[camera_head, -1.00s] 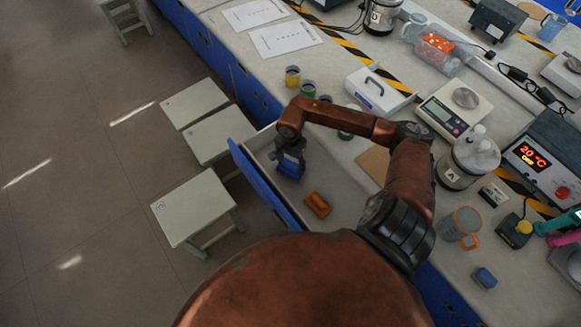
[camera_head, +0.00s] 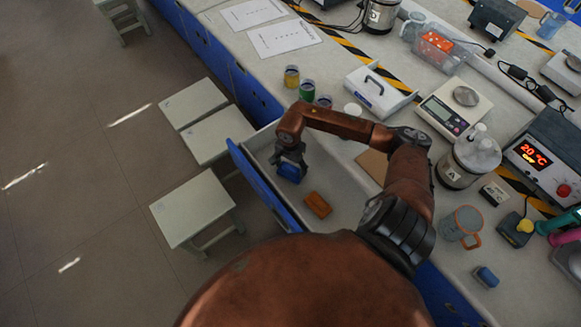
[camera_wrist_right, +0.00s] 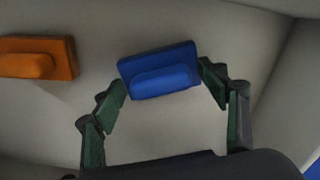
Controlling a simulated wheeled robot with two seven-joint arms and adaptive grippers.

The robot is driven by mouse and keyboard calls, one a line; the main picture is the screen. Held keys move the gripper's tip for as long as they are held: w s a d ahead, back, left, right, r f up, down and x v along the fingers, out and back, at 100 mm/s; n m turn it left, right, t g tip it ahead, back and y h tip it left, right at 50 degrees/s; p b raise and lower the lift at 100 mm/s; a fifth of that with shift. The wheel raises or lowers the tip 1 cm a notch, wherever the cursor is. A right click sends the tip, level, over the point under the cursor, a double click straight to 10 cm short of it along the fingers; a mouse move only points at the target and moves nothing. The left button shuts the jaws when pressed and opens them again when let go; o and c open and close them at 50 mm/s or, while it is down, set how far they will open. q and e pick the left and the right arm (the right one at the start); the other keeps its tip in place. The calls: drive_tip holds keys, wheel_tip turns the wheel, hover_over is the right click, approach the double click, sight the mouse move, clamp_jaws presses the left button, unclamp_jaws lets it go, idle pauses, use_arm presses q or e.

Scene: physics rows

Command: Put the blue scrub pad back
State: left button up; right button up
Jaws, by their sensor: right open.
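The blue scrub pad (camera_head: 289,173) lies in the open drawer (camera_head: 345,198), near its front panel. In the right wrist view the blue scrub pad (camera_wrist_right: 158,68) shows as a flat block with a raised grip, between the fingertips. My right gripper (camera_head: 290,163) is over it inside the drawer. In the wrist view my right gripper (camera_wrist_right: 163,84) is open, one finger on each side of the pad. The right fingertip is very close to the pad's edge; I cannot tell whether it touches. My left gripper is not in view.
An orange pad (camera_head: 318,204) lies beside the blue one in the drawer; it also shows in the wrist view (camera_wrist_right: 38,58). A small blue block (camera_head: 486,277) and a mug (camera_head: 460,223) stand on the counter. Stools (camera_head: 192,208) stand on the floor beyond the drawer front.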

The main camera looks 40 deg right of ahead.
sight(290, 167)
drive_tip(key=shift+r, duration=0.35)
wheel_tip(290, 167, up, 12)
drive_tip(key=p, duration=0.1)
drive_tip(key=shift+f+p, duration=0.2)
drive_tip(key=shift+p, duration=0.2)
